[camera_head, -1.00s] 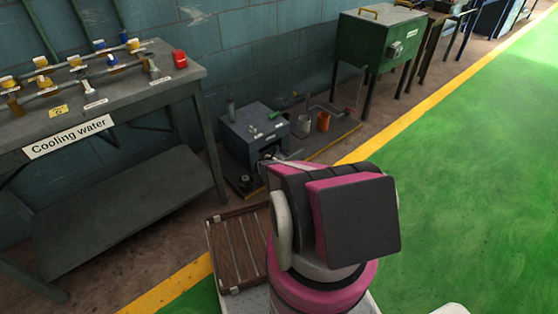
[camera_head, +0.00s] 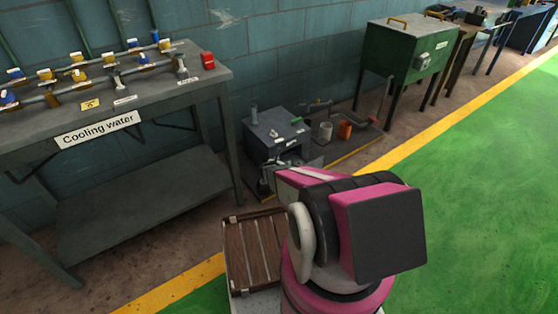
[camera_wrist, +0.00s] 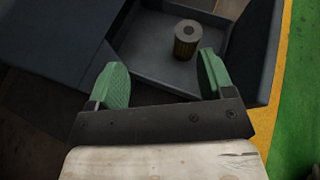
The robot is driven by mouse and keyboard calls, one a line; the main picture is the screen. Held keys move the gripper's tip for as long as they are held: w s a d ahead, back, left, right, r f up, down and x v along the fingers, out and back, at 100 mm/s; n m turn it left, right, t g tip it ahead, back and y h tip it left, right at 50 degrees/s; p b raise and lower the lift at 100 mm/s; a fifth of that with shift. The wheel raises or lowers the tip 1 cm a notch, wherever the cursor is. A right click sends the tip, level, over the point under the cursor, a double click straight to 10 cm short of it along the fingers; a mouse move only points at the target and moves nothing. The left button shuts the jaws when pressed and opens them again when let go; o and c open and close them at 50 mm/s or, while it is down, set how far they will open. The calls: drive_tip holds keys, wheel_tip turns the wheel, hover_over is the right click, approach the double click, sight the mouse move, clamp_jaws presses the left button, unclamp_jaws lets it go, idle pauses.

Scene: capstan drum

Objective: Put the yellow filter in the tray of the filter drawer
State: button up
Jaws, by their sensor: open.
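In the wrist view a short brownish-tan ribbed cylinder (camera_wrist: 186,42) with a hole in its top stands upright in a dark grey open tray (camera_wrist: 150,60). It looks like a filter, but its colour is not clearly yellow. My gripper (camera_wrist: 162,68) is open, with green pads. Its jaws are empty, and the cylinder stands beyond the fingertips, nearer the right finger and apart from both. In the head view the blue-grey box (camera_head: 268,130) stands on the floor by the wall. My arm hides much of its front, and the gripper is not clear there.
An orange cylinder (camera_head: 345,130) and a pale cup (camera_head: 325,132) stand right of the box. The cooling water bench (camera_head: 150,110) is at the left, a green cabinet (camera_head: 405,50) behind right. A slatted brown rack (camera_head: 252,250) sits beside my arm. The green floor at right is clear.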

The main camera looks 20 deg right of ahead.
drive_tip(key=s+a+r+n+t+y, duration=0.1)
drive_tip(key=s+a+r+n+y, duration=0.1)
drive_tip(key=a+r+n+y, duration=0.65)
drive_tip(key=s+a+r+n+t+y, duration=0.1)
drive_tip(key=a+r+n+y, duration=0.3)
drive_tip(key=r+n, duration=0.85)
drive_tip(key=s+r+n+g+h, duration=0.1)
drive_tip(key=s+r+n+g, duration=0.4)
drive_tip(key=s+n, duration=0.6)
drive_tip(key=s+r+n+g+h, duration=0.1)
drive_tip(key=s+r+n+g, duration=0.5)
drive_tip(key=s+n, duration=0.6)
drive_tip(key=s+r, duration=0.2)
drive_tip(key=s, duration=0.1)
drive_tip(key=shift+s+d+h, duration=0.25)
drive_tip(key=shift+h, duration=0.1)
